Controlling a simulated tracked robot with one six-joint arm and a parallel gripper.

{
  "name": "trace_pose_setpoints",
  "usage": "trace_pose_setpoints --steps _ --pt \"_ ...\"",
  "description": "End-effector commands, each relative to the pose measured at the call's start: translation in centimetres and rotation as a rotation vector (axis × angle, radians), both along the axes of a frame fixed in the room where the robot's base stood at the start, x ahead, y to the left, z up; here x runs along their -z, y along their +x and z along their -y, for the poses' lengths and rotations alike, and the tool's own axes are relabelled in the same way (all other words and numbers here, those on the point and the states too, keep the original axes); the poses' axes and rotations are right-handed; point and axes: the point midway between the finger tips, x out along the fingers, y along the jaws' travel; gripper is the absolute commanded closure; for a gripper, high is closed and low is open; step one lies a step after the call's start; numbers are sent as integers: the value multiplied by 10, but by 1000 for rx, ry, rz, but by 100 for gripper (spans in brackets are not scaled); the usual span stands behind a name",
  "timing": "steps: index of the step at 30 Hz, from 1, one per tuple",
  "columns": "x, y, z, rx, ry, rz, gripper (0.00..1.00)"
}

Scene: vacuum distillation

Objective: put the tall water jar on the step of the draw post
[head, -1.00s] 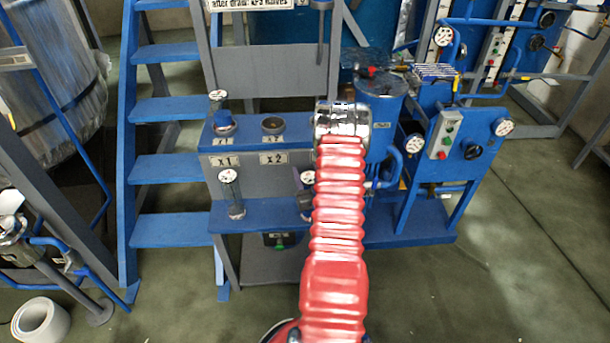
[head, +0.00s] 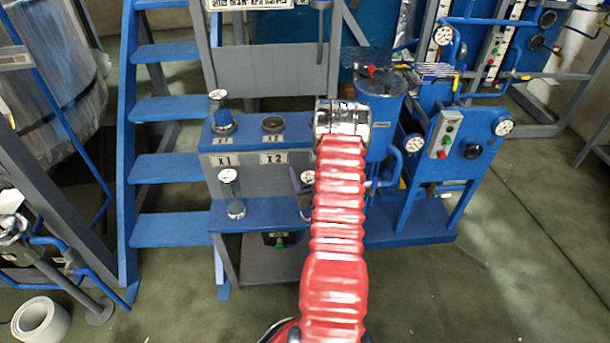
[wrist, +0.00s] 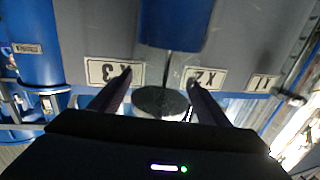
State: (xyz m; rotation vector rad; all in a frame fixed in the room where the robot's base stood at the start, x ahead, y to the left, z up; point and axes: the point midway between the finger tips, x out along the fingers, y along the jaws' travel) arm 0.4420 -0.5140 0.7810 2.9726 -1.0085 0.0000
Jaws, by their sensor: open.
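The draw post shows in the head view as a grey stand with a blue upper shelf and a lower blue step (head: 262,213). A clear upright jar (head: 236,207) stands on the step below the X1 label. A second clear vessel (head: 305,200) beside it is mostly hidden by my arm. I cannot tell which vessel is the tall water jar. In the wrist view, my gripper (wrist: 159,80) is open, its two fingers pointing at the X3 and X2 labels. A dark round disc (wrist: 162,101) shows between the fingers, not gripped. My arm hides the gripper in the head view.
Blue stairs (head: 172,168) stand left of the post. A blue cylinder (head: 381,110) and a panel with gauges (head: 452,150) stand close on the right. The upper shelf holds a blue-bodied fitting (head: 222,121) and a dark ring (head: 272,124). Open floor (head: 510,270) lies at right.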

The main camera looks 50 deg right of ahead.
Motion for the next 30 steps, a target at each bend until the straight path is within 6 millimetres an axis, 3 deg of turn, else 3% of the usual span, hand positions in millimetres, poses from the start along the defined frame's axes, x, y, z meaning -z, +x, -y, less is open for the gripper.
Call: trace_pose_setpoints --steps 21,30 --pt "1 -86 -65 3 4 -2 30" --pt "1 -95 -73 0 1 0 30"
